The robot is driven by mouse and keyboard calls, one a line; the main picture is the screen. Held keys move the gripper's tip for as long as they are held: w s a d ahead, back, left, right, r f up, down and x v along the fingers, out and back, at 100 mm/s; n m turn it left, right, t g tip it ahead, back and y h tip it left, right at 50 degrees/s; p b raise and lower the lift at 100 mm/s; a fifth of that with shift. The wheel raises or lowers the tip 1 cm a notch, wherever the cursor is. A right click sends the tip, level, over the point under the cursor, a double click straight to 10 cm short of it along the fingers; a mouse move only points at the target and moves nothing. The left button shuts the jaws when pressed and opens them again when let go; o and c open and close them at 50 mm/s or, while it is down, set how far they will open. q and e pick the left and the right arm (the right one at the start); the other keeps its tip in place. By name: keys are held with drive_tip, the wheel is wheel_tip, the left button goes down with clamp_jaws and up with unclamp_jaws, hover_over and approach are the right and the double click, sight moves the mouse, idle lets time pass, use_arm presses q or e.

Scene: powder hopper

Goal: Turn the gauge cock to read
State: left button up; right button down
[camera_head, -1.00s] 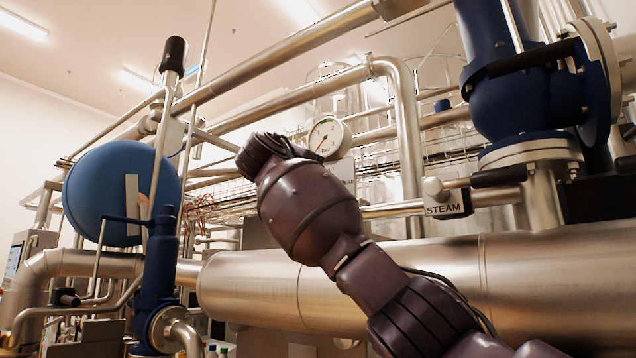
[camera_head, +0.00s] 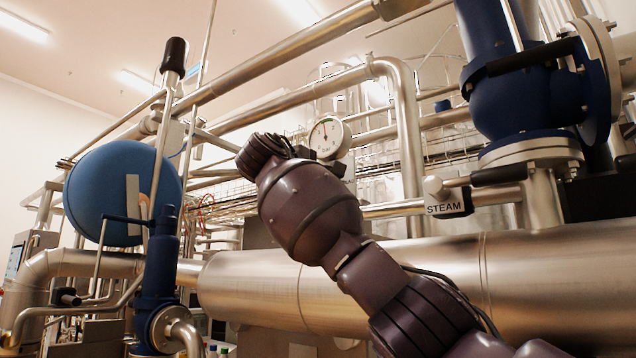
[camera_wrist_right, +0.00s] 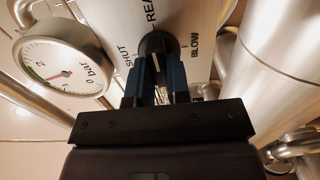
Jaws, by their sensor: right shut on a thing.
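The gauge cock is a black round knob (camera_wrist_right: 152,43) with a short white mark, on a pale plate (camera_wrist_right: 205,22) in the right wrist view. The plate reads SHUT at left, BLOW at right and REA, cut off, at top. My right gripper (camera_wrist_right: 157,68) is shut on the knob, one blue finger on each side. The fingers partly hide it. The white-faced bar gauge (camera_wrist_right: 62,66) is beside the plate. In the head view the gauge (camera_head: 330,138) shows behind my right wrist, its needle pointing about straight up. My left gripper is out of view.
A blue valve (camera_head: 525,100) and a STEAM label (camera_head: 445,207) are at right. A blue round vessel (camera_head: 100,195) is at left. Pipes crowd the space around the plate.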

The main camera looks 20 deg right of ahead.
idle(0.3)
drive_tip(key=c, duration=1.1)
unclamp_jaws()
drive_tip(key=shift+s+a, duration=0.1)
drive_tip(key=shift+a, duration=0.05)
drive_tip(key=b+v, duration=0.2)
drive_tip(key=v, duration=0.8)
drive_tip(key=shift+s+a+b, duration=0.2)
drive_tip(key=shift+b, duration=0.1)
